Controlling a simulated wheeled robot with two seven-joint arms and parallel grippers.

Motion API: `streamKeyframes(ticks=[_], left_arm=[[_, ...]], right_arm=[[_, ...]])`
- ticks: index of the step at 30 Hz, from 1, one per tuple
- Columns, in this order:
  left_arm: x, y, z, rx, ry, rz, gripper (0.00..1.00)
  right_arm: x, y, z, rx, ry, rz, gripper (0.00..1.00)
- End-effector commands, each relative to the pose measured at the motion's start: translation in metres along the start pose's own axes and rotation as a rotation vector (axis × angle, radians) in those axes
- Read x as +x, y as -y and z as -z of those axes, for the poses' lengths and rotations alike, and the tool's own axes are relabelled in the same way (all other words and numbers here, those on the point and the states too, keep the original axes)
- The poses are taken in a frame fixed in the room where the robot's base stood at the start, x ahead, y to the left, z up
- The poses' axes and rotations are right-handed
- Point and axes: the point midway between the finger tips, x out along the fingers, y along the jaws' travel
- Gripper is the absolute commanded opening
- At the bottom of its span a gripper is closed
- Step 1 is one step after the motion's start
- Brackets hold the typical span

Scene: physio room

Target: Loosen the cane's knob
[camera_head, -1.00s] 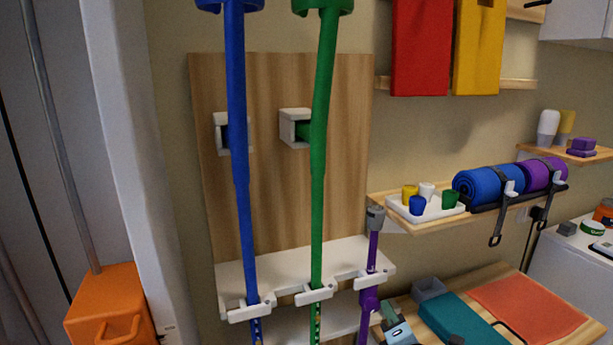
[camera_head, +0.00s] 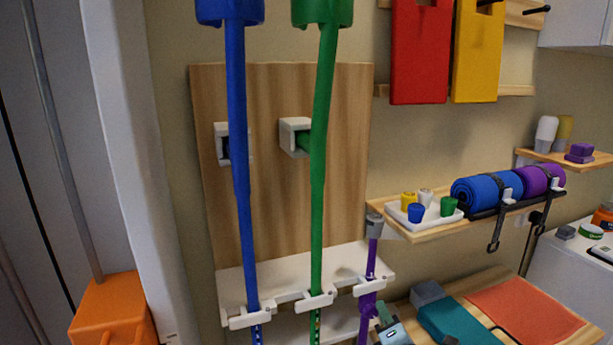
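The purple cane (camera_head: 372,260) stands upright in a white clip of the rack, right of the blue and green crutches. Its top end is grey (camera_head: 374,226). A wider purple part, which looks like its knob (camera_head: 367,304), sits just below the clip. The cane's lower end is out of frame. My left gripper is not in view.
The blue crutch (camera_head: 241,190) and green crutch (camera_head: 319,190) stand in the white rack (camera_head: 280,281) left of the cane. A wooden shelf (camera_head: 430,233) with cups and rolled mats juts out at right. Below it is a wooden surface (camera_head: 545,331) with teal and orange items.

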Motion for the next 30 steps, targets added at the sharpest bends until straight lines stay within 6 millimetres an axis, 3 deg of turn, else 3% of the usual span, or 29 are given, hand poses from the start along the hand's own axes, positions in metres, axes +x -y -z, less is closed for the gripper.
streamKeyframes(ticks=[5, 16, 30], left_arm=[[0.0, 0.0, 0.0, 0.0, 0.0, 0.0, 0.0], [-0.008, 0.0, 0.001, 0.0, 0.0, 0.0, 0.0], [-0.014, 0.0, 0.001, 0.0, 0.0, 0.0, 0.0]], right_arm=[[-0.001, 0.0, 0.007, 0.005, -0.013, -0.002, 0.0], [-0.004, -0.003, -0.002, 0.004, -0.011, 0.0, 0.0], [-0.055, -0.003, -0.005, 0.002, -0.005, 0.001, 0.0]])
